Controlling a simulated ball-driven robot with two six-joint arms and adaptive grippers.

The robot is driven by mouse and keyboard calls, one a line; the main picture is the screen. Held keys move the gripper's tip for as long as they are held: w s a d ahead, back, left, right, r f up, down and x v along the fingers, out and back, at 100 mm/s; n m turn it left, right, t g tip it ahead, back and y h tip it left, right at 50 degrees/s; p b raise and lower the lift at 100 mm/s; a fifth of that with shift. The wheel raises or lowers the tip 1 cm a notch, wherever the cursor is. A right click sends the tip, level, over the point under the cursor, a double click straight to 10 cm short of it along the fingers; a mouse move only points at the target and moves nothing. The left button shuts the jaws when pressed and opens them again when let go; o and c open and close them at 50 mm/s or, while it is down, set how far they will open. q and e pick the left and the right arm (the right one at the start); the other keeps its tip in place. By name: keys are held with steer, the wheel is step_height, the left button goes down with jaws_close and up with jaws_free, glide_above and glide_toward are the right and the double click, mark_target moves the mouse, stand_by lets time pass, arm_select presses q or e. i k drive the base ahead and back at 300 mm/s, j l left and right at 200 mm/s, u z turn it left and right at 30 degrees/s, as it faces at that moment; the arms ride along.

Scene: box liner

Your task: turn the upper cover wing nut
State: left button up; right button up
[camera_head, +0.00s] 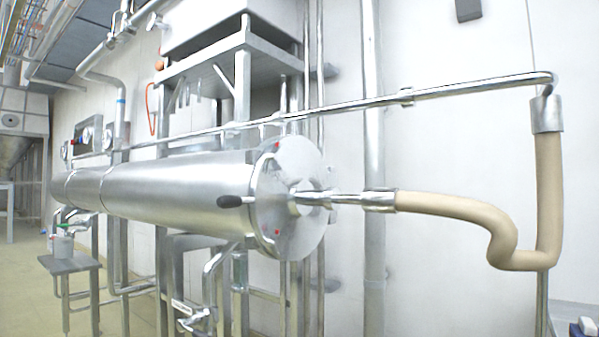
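A large horizontal steel cylinder (160,190) spans the left and middle of the head view. Its round end cover (290,235) faces right, with a pipe fitting at its centre. A small red mark (277,147) sits near the cover's upper left edge, and another red mark (277,232) sits lower down. A black-tipped handle (235,201) sticks out at the left side of the cover's rim. The upper wing nut is too small to make out clearly. Neither of my grippers is in view.
A beige hose (460,212) runs from the cover's centre to the right and up to an overhead steel pipe (470,89). A vertical pipe (374,260) stands behind. A small metal table (70,265) stands at lower left. Floor shows at far left.

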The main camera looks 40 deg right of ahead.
mark_target(271, 156)
steer(key=z, duration=1.2)
